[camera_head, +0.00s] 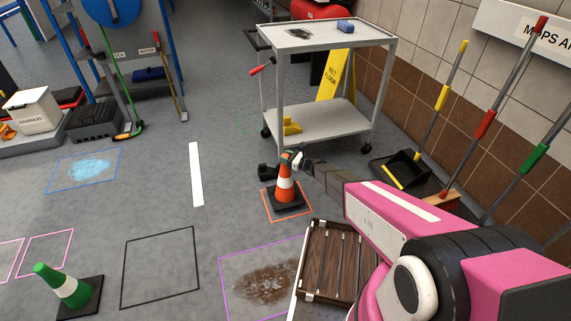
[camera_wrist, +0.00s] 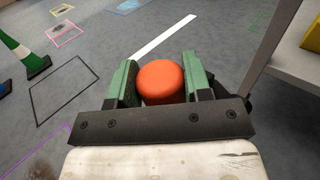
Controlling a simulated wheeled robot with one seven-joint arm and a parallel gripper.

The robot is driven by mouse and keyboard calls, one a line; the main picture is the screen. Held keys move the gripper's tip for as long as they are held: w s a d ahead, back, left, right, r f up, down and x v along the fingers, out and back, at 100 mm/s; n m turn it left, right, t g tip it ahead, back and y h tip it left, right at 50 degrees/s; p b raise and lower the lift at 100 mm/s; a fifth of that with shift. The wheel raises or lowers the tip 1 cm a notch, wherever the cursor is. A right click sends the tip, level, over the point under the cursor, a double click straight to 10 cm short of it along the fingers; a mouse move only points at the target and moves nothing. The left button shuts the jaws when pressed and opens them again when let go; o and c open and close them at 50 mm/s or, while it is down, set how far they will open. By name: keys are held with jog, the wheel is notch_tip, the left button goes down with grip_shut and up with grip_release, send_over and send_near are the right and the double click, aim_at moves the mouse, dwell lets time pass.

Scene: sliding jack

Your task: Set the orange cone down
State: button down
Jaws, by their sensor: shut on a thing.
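The orange cone (camera_head: 286,184) has a white band and a dark square base. In the head view it stands upright inside the orange outlined square (camera_head: 308,211) on the floor; I cannot tell whether its base touches the floor. My gripper (camera_head: 291,160) is at the cone's top, reaching in from the right. In the wrist view the green fingers of my gripper (camera_wrist: 161,84) are shut on the cone's round orange top (camera_wrist: 161,80). The cone's lower part is hidden in that view.
A grey cart (camera_head: 318,122) with a yellow sign (camera_head: 336,76) stands just behind the cone. A wooden slatted creeper (camera_head: 336,262) lies in front, beside a brown stain (camera_head: 264,286). A green cone (camera_head: 66,288) stands at the front left.

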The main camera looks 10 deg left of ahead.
jog(key=shift+f, duration=2.2)
jog(key=c, duration=0.6)
grip_release()
jog(key=shift+o, duration=0.2)
jog(key=shift+d+r, duration=0.15)
jog(key=shift+r, duration=0.05)
jog(key=v, duration=1.1)
jog(key=shift+s+d, duration=0.2)
jog(key=shift+d, duration=0.2)
